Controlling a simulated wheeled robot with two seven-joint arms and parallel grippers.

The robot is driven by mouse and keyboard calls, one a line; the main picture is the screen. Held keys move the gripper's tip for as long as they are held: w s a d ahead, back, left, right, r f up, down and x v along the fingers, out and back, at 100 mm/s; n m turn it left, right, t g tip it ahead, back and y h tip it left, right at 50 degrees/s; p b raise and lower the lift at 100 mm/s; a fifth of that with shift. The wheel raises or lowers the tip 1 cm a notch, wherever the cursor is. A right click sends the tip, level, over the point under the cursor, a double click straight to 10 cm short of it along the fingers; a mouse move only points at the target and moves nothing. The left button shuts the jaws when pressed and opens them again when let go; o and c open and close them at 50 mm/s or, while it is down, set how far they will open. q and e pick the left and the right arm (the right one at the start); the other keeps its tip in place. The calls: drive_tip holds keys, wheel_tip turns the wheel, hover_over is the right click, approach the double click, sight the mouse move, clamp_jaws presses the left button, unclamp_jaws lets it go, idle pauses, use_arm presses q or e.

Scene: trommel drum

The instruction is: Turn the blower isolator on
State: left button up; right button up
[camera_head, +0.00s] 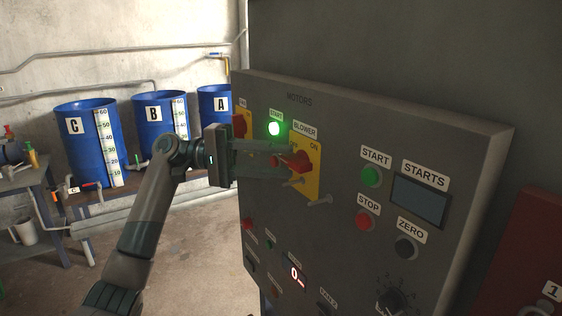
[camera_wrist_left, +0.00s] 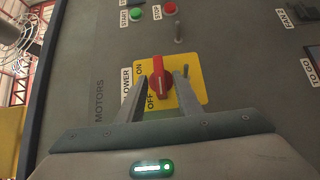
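The blower isolator is a red rotary knob (camera_head: 298,160) on a yellow plate (camera_head: 313,180), under the BLOWER label on the grey motors panel. In the left wrist view, the knob (camera_wrist_left: 160,80) sits on the yellow plate (camera_wrist_left: 192,97), with ON and OFF lettering beside it. I cannot tell clearly which mark it points to. My left gripper (camera_head: 283,153) reaches in from the left at the knob. Its fingers (camera_wrist_left: 161,77) are apart, one on each side of the knob, with gaps visible. My right gripper is not in view.
A second isolator (camera_head: 240,125) is partly hidden behind my left gripper. A green lamp (camera_head: 274,129) glows above the gripper. Start (camera_head: 371,177) and stop (camera_head: 364,220) buttons are right. Blue barrels (camera_head: 88,145) stand behind.

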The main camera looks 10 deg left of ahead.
use_arm(q)
drive_tip(key=shift+d, duration=0.5)
clamp_jaws()
